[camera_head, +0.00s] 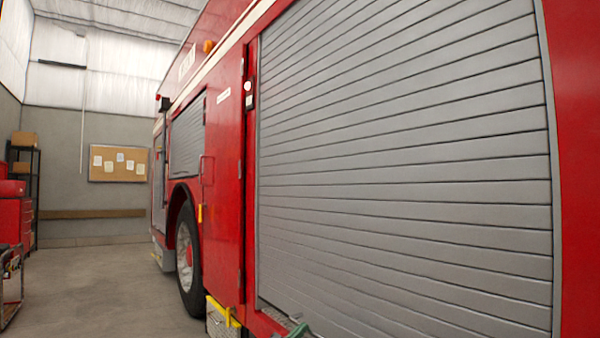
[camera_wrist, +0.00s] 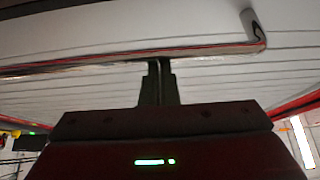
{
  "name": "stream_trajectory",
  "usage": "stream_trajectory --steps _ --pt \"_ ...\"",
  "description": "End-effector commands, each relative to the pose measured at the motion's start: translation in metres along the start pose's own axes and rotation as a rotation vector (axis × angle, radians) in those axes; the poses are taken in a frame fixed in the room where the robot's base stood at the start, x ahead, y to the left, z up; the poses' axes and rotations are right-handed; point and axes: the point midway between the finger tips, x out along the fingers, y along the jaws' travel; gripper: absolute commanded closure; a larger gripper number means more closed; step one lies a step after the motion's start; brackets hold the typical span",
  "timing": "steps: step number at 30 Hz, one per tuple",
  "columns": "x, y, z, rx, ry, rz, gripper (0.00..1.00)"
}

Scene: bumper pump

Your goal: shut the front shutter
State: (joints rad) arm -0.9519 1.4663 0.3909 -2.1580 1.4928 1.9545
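A large grey slatted shutter (camera_head: 405,180) fills the right of the head view in the red truck's side. Its slats run down nearly to the bottom of the picture, where the lower edge is partly cut off. A smaller grey shutter (camera_head: 187,138) sits farther along, above the wheel. Which one is called front is not marked. In the wrist view my gripper (camera_wrist: 158,66) has its fingers close together, with nothing visible between them. Its tips are at a shiny bar (camera_wrist: 205,51) across pale slats; contact is unclear. My gripper is not clearly visible in the head view.
The red truck (camera_head: 229,190) runs along the right, with a wheel (camera_head: 187,257) and a yellow-edged step (camera_head: 222,315) sticking out. A red tool cabinet (camera_head: 14,215) and shelf stand at left. The grey floor (camera_head: 110,290) between is clear.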

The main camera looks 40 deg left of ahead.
Motion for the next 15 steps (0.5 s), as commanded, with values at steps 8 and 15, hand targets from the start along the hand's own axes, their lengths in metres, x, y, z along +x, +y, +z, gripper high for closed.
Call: stream_trajectory --steps 8,15 --pt "-0.022 0.001 0.043 -0.005 -0.004 0.001 1.00" --pt "-0.028 0.001 0.052 -0.004 -0.004 0.001 1.00"
